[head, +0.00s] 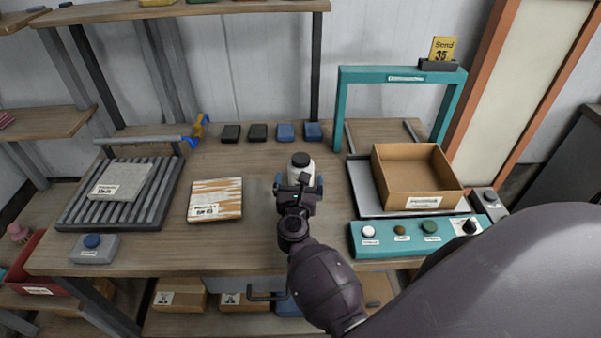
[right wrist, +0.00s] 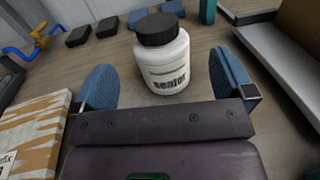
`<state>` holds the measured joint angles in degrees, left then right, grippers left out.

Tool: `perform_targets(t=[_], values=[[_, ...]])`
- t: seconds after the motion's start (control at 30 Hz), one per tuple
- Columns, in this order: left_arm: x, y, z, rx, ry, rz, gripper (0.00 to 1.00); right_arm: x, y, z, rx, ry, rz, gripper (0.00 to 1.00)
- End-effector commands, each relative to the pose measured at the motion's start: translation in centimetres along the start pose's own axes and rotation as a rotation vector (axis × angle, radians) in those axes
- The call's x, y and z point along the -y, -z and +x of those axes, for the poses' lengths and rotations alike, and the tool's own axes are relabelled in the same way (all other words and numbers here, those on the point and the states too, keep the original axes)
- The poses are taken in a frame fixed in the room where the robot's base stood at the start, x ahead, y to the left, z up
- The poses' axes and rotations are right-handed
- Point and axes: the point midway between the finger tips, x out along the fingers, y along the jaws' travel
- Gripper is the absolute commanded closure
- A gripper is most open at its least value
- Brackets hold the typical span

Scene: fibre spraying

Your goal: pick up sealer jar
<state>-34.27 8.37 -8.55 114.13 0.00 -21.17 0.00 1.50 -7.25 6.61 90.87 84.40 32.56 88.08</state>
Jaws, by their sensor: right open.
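The sealer jar (head: 301,168) is white with a black lid and stands upright on the workbench (head: 262,230). In the right wrist view the jar (right wrist: 165,62) shows a "sealer" label and sits just ahead of and between the two blue fingers. My right gripper (head: 299,186) is open, with its fingers apart on either side of the jar's near side. In the right wrist view the gripper (right wrist: 166,95) shows gaps between each finger and the jar. The jar's lower front is partly hidden by the gripper in the head view. My left gripper is not in view.
A patterned board (head: 215,199) lies left of the jar. A grey ribbed rack (head: 75,215) stands farther left. Several small dark and blue blocks (head: 258,132) line the back. A teal frame (head: 341,105), an open cardboard box (head: 415,196) and a button panel (head: 360,248) are right.

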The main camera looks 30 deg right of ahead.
Motion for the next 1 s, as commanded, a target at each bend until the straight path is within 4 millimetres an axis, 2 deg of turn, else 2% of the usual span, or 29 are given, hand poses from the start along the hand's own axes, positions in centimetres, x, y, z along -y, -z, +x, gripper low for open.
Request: perform_targets(t=[0.1,0.33,0.5,0.63,0.97,1.0], values=[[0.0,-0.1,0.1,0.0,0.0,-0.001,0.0,0.0,0.1,1.2,0.0,0.0,-0.001,0.0],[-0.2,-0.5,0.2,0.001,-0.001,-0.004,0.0,-0.1,0.4,2.7,0.001,-0.001,-0.003,0.0],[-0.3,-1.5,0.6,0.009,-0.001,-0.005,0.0,-0.2,1.2,5.0,0.0,0.0,-0.004,0.0],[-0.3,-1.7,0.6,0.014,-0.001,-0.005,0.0,-0.2,1.0,6.4,0.0,0.0,-0.002,0.0],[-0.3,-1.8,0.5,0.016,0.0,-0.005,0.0,-0.2,0.9,6.9,0.0,0.0,-0.002,0.0],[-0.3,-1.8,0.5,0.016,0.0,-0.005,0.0,-0.2,0.9,6.9,0.0,0.0,-0.002,0.06]])
